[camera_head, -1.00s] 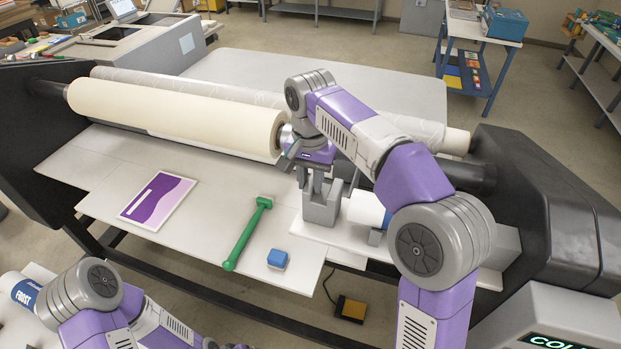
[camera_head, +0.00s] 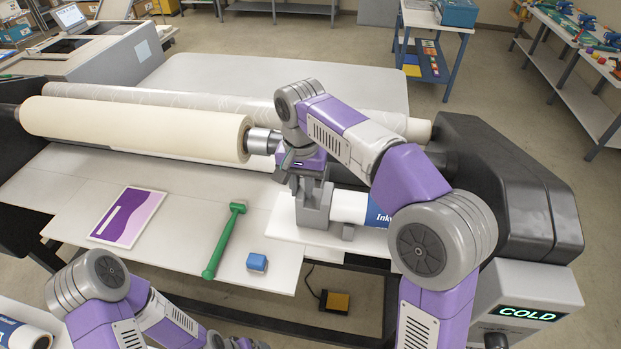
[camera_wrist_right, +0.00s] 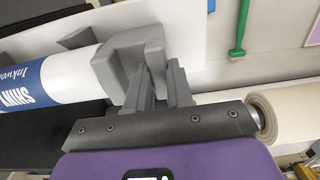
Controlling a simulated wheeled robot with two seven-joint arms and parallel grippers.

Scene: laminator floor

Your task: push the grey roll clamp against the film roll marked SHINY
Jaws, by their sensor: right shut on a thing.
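The grey roll clamp (camera_head: 316,208) stands on a white board at the near side of the machine. My right gripper (camera_head: 309,178) comes down on it from above and is shut on its upright part. In the right wrist view the clamp (camera_wrist_right: 128,58) is at one end of the white film roll (camera_wrist_right: 80,73), whose blue label reads SHINY. No clear gap shows between them there. In the head view the roll (camera_head: 349,206) lies right of the clamp, partly behind my right arm. My left arm is at the bottom left; its gripper is out of view.
A large cream roll (camera_head: 135,130) on its shaft lies behind and left of the clamp. A green hammer-like tool (camera_head: 224,240), a blue block (camera_head: 257,262) and a purple print (camera_head: 128,217) lie to the left. The black end housing (camera_head: 510,190) stands at right.

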